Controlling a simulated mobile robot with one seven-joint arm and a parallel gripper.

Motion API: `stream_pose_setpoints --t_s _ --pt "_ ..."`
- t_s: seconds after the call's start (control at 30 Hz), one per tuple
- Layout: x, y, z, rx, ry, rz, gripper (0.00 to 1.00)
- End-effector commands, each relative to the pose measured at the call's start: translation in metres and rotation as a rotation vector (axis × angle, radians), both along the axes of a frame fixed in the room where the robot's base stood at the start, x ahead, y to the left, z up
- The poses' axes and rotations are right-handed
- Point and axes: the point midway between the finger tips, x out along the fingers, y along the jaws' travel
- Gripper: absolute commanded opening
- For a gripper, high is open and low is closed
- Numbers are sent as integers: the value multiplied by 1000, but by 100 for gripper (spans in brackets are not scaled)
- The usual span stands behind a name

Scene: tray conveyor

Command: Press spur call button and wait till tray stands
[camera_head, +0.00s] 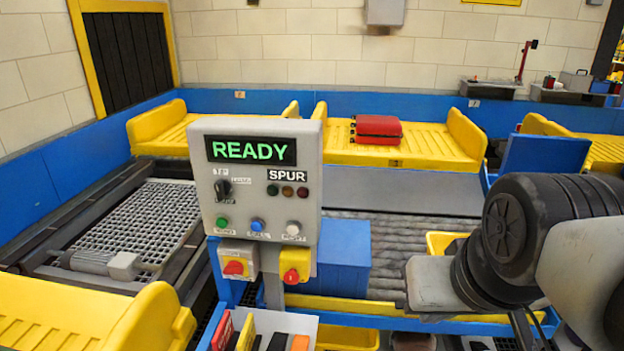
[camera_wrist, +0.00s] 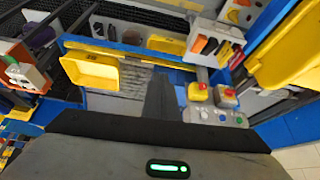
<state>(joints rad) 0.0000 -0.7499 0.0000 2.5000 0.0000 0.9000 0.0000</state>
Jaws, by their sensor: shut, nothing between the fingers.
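The grey control panel (camera_head: 205,170) stands left of centre in the head view, its display (camera_head: 251,150) reading READY in green. A SPUR label sits above three small dim lamps. In its bottom row, the blue call button (camera_head: 257,225) lies between a green and a white button. The blue button also shows at the right of the wrist view (camera_wrist: 222,117). My gripper (camera_wrist: 163,88) is shut and empty, apart from the panel, left of its buttons in the wrist view. A yellow tray (camera_head: 440,146) carrying a red suitcase (camera_head: 376,129) is on the line behind the panel.
Two red-knobbed switches (camera_head: 295,265) hang under the panel. A bin of coloured items (camera_head: 303,325) stands in front. Other yellow trays are at back left (camera_head: 158,125), far right (camera_head: 605,152) and front left (camera_head: 85,315). A grey roller lane (camera_head: 400,245) right of the panel looks clear.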

Motion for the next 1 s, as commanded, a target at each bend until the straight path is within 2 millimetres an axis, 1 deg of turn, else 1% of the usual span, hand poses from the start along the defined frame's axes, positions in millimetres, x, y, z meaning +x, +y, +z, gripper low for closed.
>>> stream_pose_setpoints --t_s 0.17,0.27,0.37,0.43,0.47,0.5,0.57,0.6,0.67,0.7,0.77,0.8,0.9,1.0 --pt "0 0 0 0 0 0 0" --pt "6 3 -2 10 -8 -14 0" --pt "30 15 -9 52 -41 -72 0" --pt "58 32 -17 116 -82 -141 0" --pt "72 43 -21 154 -103 -175 0" --pt "91 59 -29 214 -131 -222 0" --pt "118 87 -41 326 -167 -297 0" --pt "135 109 -49 412 -186 -346 0" --pt "156 143 -62 553 -201 -419 0" --pt "166 165 -70 651 -202 -466 0" --pt "178 199 -82 799 -188 -532 0" --pt "183 219 -89 892 -171 -576 0" --pt "189 263 -103 1103 -110 -673 0" --pt "190 292 -111 1258 -48 -746 0"
